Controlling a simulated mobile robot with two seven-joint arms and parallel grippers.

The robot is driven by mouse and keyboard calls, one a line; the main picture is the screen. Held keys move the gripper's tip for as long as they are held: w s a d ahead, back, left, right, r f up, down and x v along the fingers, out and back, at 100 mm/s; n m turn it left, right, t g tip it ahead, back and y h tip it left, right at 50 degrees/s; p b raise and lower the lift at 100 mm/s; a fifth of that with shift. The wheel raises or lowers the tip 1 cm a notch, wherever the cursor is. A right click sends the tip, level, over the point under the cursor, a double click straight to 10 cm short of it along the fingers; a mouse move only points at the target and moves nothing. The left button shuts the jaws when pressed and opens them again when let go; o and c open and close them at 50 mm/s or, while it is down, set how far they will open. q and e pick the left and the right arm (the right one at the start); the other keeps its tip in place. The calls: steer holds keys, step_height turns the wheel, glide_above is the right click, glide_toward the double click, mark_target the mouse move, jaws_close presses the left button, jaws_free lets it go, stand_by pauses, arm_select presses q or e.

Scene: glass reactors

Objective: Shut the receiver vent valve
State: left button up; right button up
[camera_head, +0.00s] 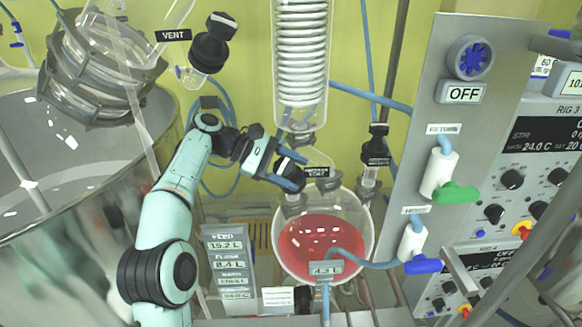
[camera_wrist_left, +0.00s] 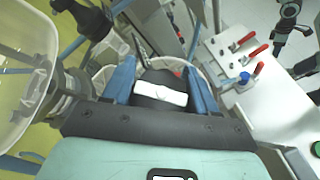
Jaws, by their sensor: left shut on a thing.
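The receiver flask (camera_head: 325,243) holds red liquid, below the glass coil condenser (camera_head: 302,60). At its upper left neck is the receiver vent valve, a dark knob (camera_head: 291,166) beside a small black label (camera_head: 317,172). My left gripper (camera_head: 287,177) reaches in from the left with its blue fingers around this knob. In the left wrist view the fingers (camera_wrist_left: 163,88) are on both sides of the black knob (camera_wrist_left: 160,82), which carries a white mark. The fingers partly hide the knob and neck. I cannot tell how far the valve is turned. My right gripper is not in view.
Another dark valve (camera_head: 375,150) with a label stands right of the condenser. A grey panel (camera_head: 415,150) with green (camera_head: 455,192) and blue (camera_head: 423,266) handles is at right. A large glass vessel (camera_head: 60,200) fills the left. A VENT-labelled black valve (camera_head: 210,48) is above my arm.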

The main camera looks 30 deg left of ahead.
arm_select(q)
steer(key=shift+r+m+g, duration=0.15)
steer(key=shift+m+g, duration=0.35)
steer(key=shift+m, duration=0.1)
steer(key=shift+m+g, duration=0.3)
steer(key=shift+m, duration=0.1)
steer(key=shift+s+f+m+g+y, duration=0.2)
steer(key=shift+m+g+y, duration=0.1)
steer(key=shift+g, duration=0.1)
steer(key=o, duration=1)
steer(key=shift+d, duration=0.1)
steer(key=shift+c, duration=0.2)
steer(key=shift+w+a+r+n+t, duration=0.15)
steer(key=shift+a+r+n+t, duration=0.05)
steer(key=shift+n+t, duration=0.2)
steer(key=shift+d+n+t, duration=0.1)
steer(key=shift+n+t, duration=0.3)
